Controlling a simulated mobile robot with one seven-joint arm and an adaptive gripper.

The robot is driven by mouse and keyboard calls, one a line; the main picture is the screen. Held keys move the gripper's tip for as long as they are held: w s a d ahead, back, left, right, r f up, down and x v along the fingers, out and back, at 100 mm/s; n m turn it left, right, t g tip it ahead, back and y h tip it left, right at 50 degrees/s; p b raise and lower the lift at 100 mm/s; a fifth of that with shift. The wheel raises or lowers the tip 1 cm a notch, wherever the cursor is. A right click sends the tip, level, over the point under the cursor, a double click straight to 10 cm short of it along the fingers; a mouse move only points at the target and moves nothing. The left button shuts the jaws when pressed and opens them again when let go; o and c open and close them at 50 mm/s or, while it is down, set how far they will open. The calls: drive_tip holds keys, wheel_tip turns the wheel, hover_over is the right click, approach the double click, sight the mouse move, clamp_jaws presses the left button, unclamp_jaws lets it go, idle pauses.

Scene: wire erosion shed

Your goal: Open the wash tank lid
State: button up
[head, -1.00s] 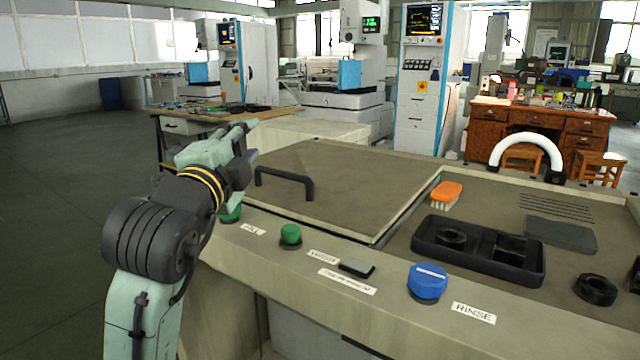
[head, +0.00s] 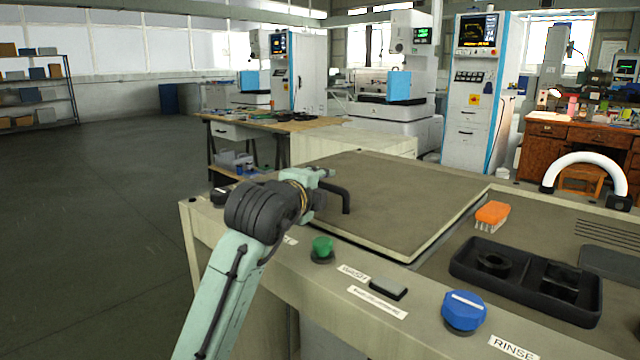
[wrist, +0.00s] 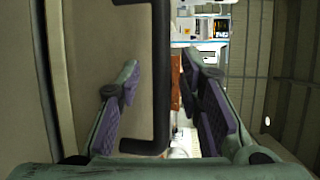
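The wash tank lid (head: 405,205) is a flat grey-brown panel lying closed on the pale bench top. Its black bar handle (head: 345,198) stands near the left end, partly hidden by my gripper (head: 322,180). In the wrist view my gripper (wrist: 163,75) is open, with one purple-padded finger on each side of the black handle (wrist: 159,90). Gaps show between the handle and both fingers. The lid (wrist: 85,60) fills the left of that view.
On the bench top are a green button (head: 322,246), a blue knob (head: 463,309) by the RINSE label, a black tray (head: 525,282) and an orange brush (head: 491,214). A white arched hose (head: 588,160) stands at the right. Open floor lies left.

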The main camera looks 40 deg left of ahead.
drive_tip(key=shift+w+a, duration=0.1)
drive_tip(key=shift+w, duration=0.15)
drive_tip(key=shift+c, duration=0.6)
clamp_jaws()
